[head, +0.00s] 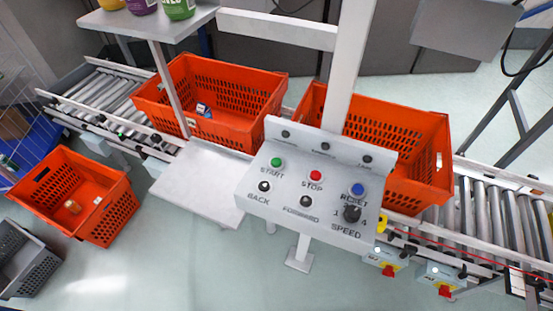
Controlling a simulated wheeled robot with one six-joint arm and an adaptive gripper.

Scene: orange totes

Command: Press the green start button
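The green start button (277,162) sits at the upper left of the grey control panel (260,200), above the printed word START. To its right on the same panel are a red stop button (316,175) and a blue reset button (358,189). Black back (264,186) and forward (306,201) buttons sit in the row below. A black speed knob (351,214) is at the lower right. Nothing covers the green button. My gripper is not in the head view.
Two orange totes (205,124) (436,190) stand on the roller conveyor behind the panel. A flat white platform (195,180) is left of the panel. Another orange tote (97,225) and a grey crate (30,268) are at lower left. A white post (345,65) rises behind the panel.

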